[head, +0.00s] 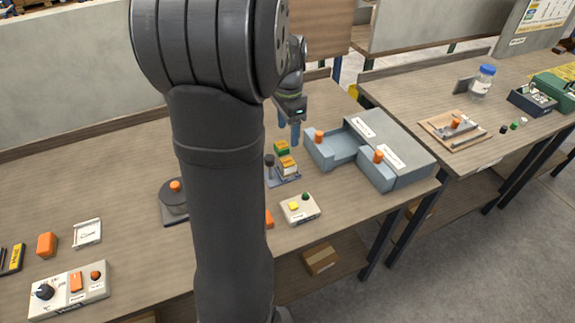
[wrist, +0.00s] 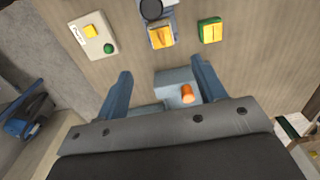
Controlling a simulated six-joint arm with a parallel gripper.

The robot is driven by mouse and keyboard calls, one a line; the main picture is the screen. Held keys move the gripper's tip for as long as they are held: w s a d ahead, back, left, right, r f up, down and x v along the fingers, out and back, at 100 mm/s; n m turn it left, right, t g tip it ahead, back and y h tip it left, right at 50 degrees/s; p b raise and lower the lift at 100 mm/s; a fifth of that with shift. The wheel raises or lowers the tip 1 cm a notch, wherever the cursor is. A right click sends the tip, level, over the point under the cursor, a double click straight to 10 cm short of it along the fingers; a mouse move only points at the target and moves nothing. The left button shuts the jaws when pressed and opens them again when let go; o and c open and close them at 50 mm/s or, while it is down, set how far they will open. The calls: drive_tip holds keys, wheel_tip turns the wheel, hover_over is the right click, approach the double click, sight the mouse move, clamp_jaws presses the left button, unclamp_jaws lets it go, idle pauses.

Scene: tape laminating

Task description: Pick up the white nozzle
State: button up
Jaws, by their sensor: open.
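I cannot make out a white nozzle for certain in either view. A small white and yellow block (head: 288,167) sits on a small stand on the table; its yellow top shows in the wrist view (wrist: 161,36). A green and yellow block (head: 281,148) is beside it, also in the wrist view (wrist: 210,30). My gripper (head: 289,132) is open and empty, with its blue fingers pointing down above the table behind these blocks. In the wrist view my gripper (wrist: 163,86) has its fingers apart, with an orange knob (wrist: 187,93) on the blue-grey fixture seen between them.
The blue-grey fixture (head: 408,160) with orange knobs stands right of my gripper. A button box (head: 300,209) with yellow and green buttons is at the front edge. My arm hides the table's middle. A second table (head: 420,99) at right holds a blue-capped bottle (head: 482,82).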

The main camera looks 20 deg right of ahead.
sight(287, 161)
wheel_tip(287, 161, down, 13)
drive_tip(key=shift+w+r, duration=0.1)
drive_tip(key=shift+w, duration=0.05)
idle(0.4)
drive_tip(key=c, duration=1.1)
drive_tip(key=shift+c, duration=0.2)
